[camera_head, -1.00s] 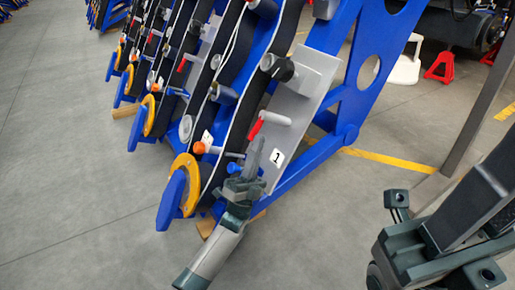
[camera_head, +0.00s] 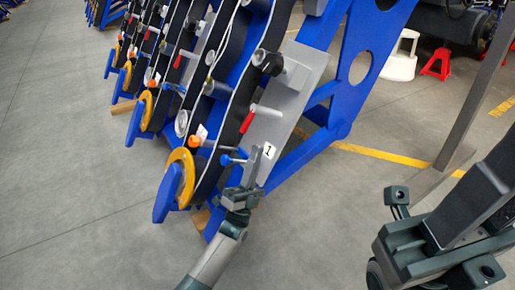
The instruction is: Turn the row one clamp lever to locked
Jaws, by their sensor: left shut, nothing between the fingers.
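The row marked with a white "1" label (camera_head: 268,151) is the nearest row, with a grey side plate. A red-gripped lever (camera_head: 247,122) sticks out above the label. A short blue-ended lever (camera_head: 230,160) sits lower, just left of my left gripper (camera_head: 258,158). The left gripper is shut and empty, its fingers pointing up in front of the plate beside the label. Whether it touches the blue lever or plate is unclear. No lock marking is readable. The dark end of my right arm shows at the lower right; its jaw state cannot be made out.
An orange knob (camera_head: 194,141) and a yellow disc (camera_head: 181,178) with a blue plate sit left of the levers. Similar rows continue up and left. A blue frame (camera_head: 350,80) rises behind. A grey post (camera_head: 465,115) stands right. Open floor lies left and between my arms.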

